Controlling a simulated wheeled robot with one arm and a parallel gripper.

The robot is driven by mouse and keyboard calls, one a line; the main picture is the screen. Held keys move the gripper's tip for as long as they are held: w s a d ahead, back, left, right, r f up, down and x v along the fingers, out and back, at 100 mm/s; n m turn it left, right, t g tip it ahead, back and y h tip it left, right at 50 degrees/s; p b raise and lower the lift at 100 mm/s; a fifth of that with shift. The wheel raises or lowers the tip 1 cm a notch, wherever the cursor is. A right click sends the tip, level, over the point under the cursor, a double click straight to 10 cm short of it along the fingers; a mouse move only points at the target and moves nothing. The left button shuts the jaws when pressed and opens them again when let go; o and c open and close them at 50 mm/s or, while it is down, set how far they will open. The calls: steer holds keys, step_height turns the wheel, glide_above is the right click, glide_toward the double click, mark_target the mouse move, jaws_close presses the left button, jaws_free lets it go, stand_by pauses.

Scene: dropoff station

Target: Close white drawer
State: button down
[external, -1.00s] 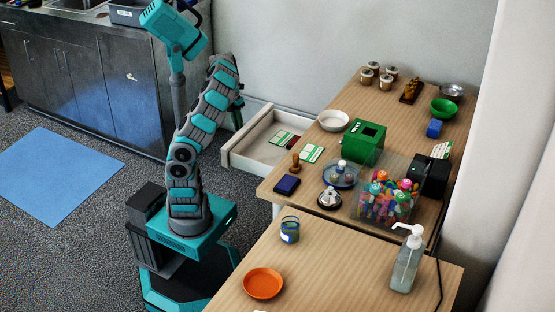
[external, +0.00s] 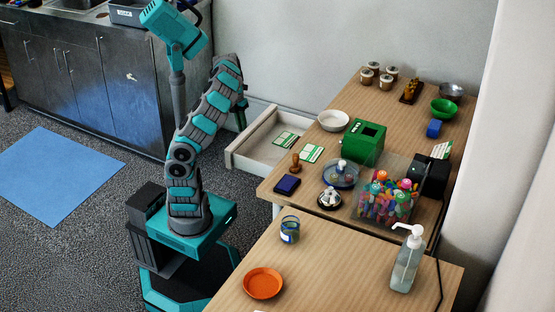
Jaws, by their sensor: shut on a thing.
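The white drawer (external: 232,160) stands open, jutting out to the left from under the wooden table. A green and white card (external: 286,140) lies inside it. My gripper (external: 241,120) is low at the outer side of the drawer's front, partly hidden by my arm. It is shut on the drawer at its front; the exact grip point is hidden.
The table above holds a white bowl (external: 333,121), a green box (external: 364,142), a card (external: 311,153), a wooden stamp (external: 295,163) and a dark blue pad (external: 287,184) near its left edge. A grey wall (external: 300,50) stands behind.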

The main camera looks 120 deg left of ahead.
steer(key=w, duration=2.4)
steer(key=shift+w+p, duration=0.4)
steer(key=shift+w, duration=0.1)
steer(key=c, duration=1.2)
jaws_free()
steer(key=shift+o, duration=0.2)
step_height(320, 180, up, 8)
steer(key=s, duration=0.1)
steer(key=shift+s+f, duration=0.15)
steer(key=shift+s, duration=0.1)
